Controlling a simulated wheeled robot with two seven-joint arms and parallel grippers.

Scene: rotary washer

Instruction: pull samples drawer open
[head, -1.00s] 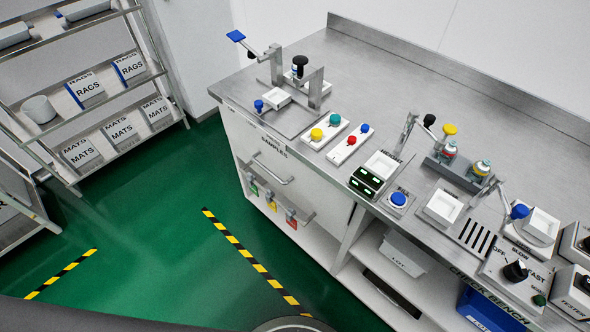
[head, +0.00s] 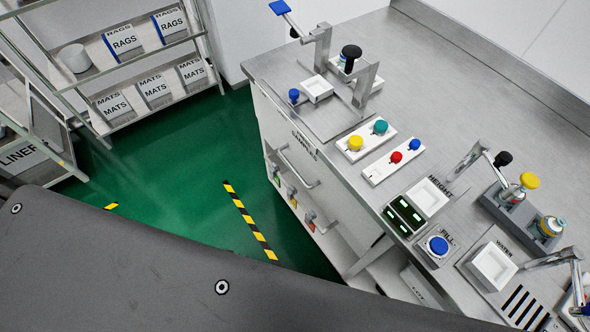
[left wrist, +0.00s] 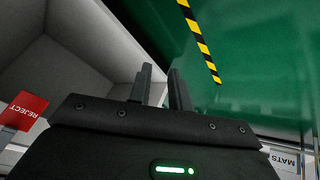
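The samples drawer (head: 283,135) is in the bench's left front face, with the word SAMPLES on the edge above it. It looks shut in the head view. Its silver bar handle (head: 299,168) stands out from the front. My left gripper (left wrist: 159,72) shows in the left wrist view, its two dark fingers apart with nothing seen between them. It does not show in the head view, where a large dark part of my own body covers the lower left. I cannot tell its distance to the handle. My right gripper is in neither view.
Coloured tags hang below the drawer; a red REJECT tag (left wrist: 22,111) shows beside pale panels in the left wrist view. Shelves with RAGS and MATS boxes (head: 154,88) stand at the left. Green floor with a striped line (head: 249,221) lies before the bench.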

